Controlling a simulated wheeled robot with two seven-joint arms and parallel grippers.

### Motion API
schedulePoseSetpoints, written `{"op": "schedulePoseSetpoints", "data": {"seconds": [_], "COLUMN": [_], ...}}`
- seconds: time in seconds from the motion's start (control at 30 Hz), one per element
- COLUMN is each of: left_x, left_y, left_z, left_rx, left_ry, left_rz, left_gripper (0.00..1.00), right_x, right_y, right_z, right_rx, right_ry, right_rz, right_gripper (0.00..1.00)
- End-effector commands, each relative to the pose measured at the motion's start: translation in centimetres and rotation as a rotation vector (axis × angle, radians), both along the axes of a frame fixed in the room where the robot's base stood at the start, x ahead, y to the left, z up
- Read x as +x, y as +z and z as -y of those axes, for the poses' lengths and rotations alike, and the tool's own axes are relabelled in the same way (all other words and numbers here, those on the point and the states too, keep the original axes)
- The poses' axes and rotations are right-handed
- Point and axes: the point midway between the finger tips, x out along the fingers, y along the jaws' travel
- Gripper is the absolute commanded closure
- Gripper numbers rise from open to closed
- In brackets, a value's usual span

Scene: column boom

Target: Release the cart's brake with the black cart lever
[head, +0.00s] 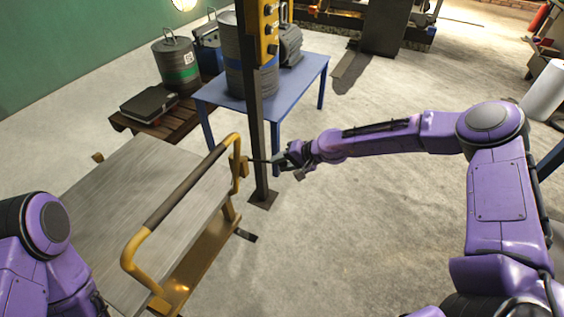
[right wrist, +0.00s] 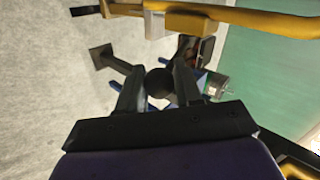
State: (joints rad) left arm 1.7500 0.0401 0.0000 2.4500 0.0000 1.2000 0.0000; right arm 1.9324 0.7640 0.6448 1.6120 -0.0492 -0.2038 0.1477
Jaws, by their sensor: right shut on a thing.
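The cart (head: 130,210) has a grey flat deck and a yellow push handle (head: 187,190) with a dark grip sleeve. The black cart lever (head: 259,161) sticks out sideways to the right from a yellow bracket at the handle's far end. My right gripper (head: 283,161) is at the lever's outer end. In the right wrist view the lever's round black knob (right wrist: 159,82) sits between the fingers of my right gripper (right wrist: 159,88), which is shut on it. My left arm shows at the lower left; its gripper is out of view.
A dark post (head: 256,140) with a yellow control box (head: 267,32) stands close behind the lever. A blue table (head: 300,85) holds a drum and a motor. A wooden pallet (head: 150,130) carries a black case and another drum.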

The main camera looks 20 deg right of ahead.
Motion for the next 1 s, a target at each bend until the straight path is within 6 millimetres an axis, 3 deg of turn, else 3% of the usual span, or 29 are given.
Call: {"op": "schedulePoseSetpoints", "data": {"seconds": [0.07, 0.1, 0.17, 0.53, 0.8, 1.0], "left_x": [0.0, 0.0, 0.0, 0.0, 0.0, 0.0], "left_y": [0.0, 0.0, -0.1, 0.2, 1.8, 2.4], "left_z": [0.0, 0.0, 0.0, 0.0, 0.0, 0.0], "left_rx": [0.0, 0.0, 0.0, 0.0, 0.0, 0.0], "left_ry": [0.0, 0.0, 0.0, 0.0, 0.0, 0.0], "left_rz": [0.0, 0.0, 0.0, 0.0, 0.0, 0.0], "left_gripper": [0.34, 0.34, 0.34, 0.34, 0.34, 0.34], "right_x": [-0.5, -0.5, -0.5, -0.5, -3.6, -5.2], "right_y": [-0.7, -0.7, -0.7, 0.4, 4.7, 6.4], "right_z": [0.1, 0.1, 0.1, 0.5, 4.0, 5.8], "right_rx": [-0.006, -0.006, -0.005, -0.002, -0.002, -0.003], "right_ry": [0.008, 0.008, 0.007, 0.003, 0.002, 0.003], "right_rz": [-0.012, -0.012, -0.013, -0.004, -0.002, -0.006], "right_gripper": [1.0, 0.62, 0.43, 0.43, 0.43, 0.43]}}
